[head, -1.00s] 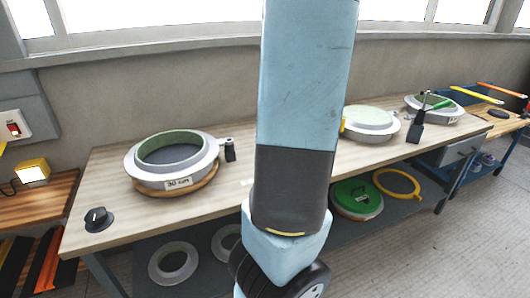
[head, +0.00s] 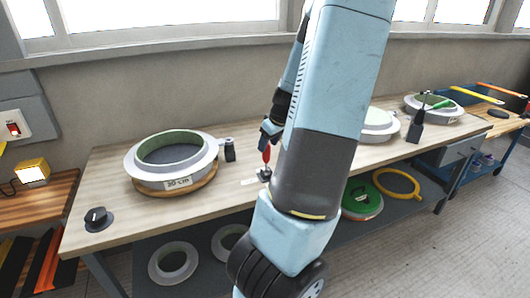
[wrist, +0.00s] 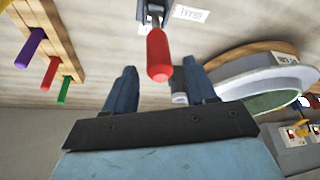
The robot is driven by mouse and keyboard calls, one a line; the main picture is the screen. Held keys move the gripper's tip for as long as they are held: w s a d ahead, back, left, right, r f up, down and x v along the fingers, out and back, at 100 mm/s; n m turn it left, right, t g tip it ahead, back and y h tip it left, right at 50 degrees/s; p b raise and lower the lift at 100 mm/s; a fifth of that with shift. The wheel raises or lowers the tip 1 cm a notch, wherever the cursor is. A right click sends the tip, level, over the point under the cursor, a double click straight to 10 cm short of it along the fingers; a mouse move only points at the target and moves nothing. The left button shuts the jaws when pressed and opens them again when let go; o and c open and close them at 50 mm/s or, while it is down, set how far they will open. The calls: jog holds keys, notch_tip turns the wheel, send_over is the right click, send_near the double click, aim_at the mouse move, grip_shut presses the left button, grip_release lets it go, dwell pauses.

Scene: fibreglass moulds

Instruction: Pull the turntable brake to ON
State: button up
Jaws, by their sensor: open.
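The brake lever shows a red handle (head: 266,153) on a small dark bracket (head: 264,174), standing on the bench beside a white label (head: 249,181). The red handle (wrist: 159,55) also shows in the wrist view, pointing toward me, with its base at the top edge. My gripper (wrist: 160,72) is open; its two blue fingers lie either side of the handle's end in that picture. I cannot tell whether they touch it. In the head view my gripper (head: 269,132) is at the handle's top, partly hidden by my arm. The turntable (head: 178,188) carries a ring mould (head: 208,163) marked 30 cm.
A small dark bottle (head: 230,150) stands between the mould and the lever. A black knob (head: 97,218) sits at the bench's left front. Another mould (head: 379,124) is partly behind my arm. In the wrist view a wooden rack (wrist: 62,38) holds coloured pegs.

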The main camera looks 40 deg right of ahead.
aim_at(266, 160)
jog(key=shift+x, duration=2.6)
jog(key=shift+c, duration=0.2)
grip_shut()
